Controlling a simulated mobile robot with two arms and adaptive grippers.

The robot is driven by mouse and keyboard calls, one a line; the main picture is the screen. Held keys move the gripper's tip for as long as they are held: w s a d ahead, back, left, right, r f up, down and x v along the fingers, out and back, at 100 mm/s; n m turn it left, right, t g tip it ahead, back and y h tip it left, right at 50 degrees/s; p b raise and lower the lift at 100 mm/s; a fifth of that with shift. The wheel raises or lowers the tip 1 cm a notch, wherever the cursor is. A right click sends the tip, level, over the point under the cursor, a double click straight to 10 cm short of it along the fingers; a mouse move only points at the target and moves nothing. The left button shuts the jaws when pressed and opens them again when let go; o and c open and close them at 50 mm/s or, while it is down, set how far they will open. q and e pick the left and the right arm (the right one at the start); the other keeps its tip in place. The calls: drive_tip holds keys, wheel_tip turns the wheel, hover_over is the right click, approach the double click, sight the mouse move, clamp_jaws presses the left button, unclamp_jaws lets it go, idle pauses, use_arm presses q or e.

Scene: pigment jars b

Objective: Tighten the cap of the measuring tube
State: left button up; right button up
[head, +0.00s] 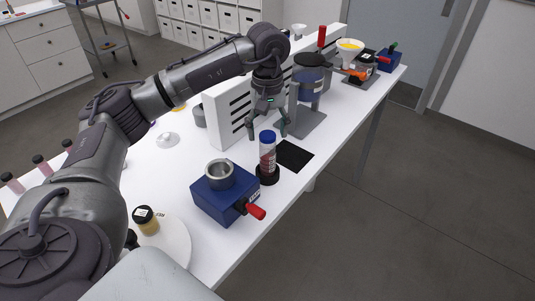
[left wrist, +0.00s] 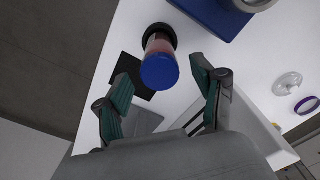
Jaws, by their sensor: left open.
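The measuring tube (head: 267,157) stands upright in a round black holder (head: 268,177) on the white table. It is clear with reddish contents, and its blue cap (head: 267,137) sits on top. In the left wrist view the blue cap (left wrist: 159,72) faces the camera. My left gripper (head: 266,128) is open and points down by the top of the tube. In the left wrist view its fingers spread to either side, with the cap in the gap ahead of them and no visible contact. I cannot tell whether the cap is tight. My right gripper is not in view.
A blue box (head: 211,203) with a metal cup and red handle stands nearby. A black mat (head: 294,155) lies right of the tube. A white slotted panel (head: 227,116) and a stand with a blue jar (head: 308,84) are behind. A small jar (head: 146,221) stands in front.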

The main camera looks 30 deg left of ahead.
sight(267, 134)
use_arm(q)
wheel_tip(267, 134, up, 12)
idle(0.6)
drive_tip(key=shift+r, duration=0.15)
